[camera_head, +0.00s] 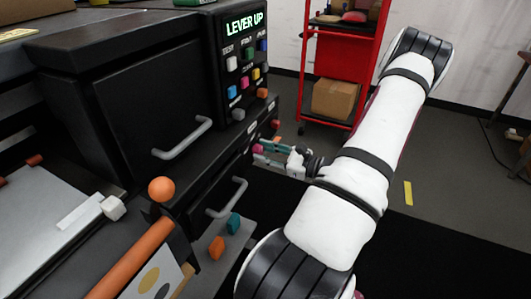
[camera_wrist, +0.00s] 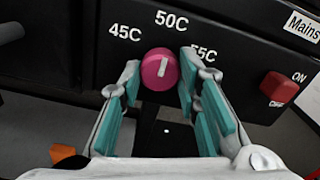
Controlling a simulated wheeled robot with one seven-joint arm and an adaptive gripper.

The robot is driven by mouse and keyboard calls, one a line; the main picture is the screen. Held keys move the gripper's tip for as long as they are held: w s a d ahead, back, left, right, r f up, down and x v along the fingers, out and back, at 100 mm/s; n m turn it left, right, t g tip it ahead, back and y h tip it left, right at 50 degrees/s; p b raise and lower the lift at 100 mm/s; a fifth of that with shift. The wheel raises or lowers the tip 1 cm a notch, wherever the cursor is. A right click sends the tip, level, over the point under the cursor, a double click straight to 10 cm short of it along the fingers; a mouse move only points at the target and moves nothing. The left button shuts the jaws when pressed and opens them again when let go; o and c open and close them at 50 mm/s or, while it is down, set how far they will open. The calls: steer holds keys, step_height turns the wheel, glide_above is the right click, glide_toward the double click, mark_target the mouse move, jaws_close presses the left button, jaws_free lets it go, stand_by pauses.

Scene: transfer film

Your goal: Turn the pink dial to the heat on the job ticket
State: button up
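The pink dial (camera_wrist: 160,70) sits on a black panel in the wrist view, and its white mark points roughly up, near the 50C label (camera_wrist: 171,21). The 45C label (camera_wrist: 124,33) is to its left and the 55C label (camera_wrist: 203,53) to its right, partly covered by a finger. My gripper (camera_wrist: 160,77) is open, with one teal-padded finger on each side of the dial; I cannot tell whether they touch it. In the head view my gripper (camera_head: 262,152) reaches the machine's front beside the pink dial (camera_head: 258,149). No readable job ticket shows.
A red Mains switch (camera_wrist: 279,87) is right of the dial. The display (camera_head: 244,24) reads LEVER UP above several coloured buttons. Grey handles (camera_head: 185,140) stick out from the machine. A red cart (camera_head: 340,60) with a cardboard box (camera_head: 335,98) stands behind.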

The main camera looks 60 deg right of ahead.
steer(key=shift+c, duration=1)
steer(key=shift+o, duration=0.2)
steer(key=shift+m, duration=0.3)
steer(key=shift+m+p, duration=0.9)
steer(key=shift+p, duration=0.15)
steer(key=m+p, duration=0.2)
steer(key=m, duration=0.1)
steer(key=shift+m+p, duration=0.3)
steer(key=m+p, duration=0.2)
steer(key=m, duration=0.3)
steer(key=shift+m+p, duration=0.4)
steer(key=shift+f+m, duration=0.1)
steer(key=shift+m, duration=0.2)
steer(key=o, duration=1.1)
steer(key=shift+o, duration=0.2)
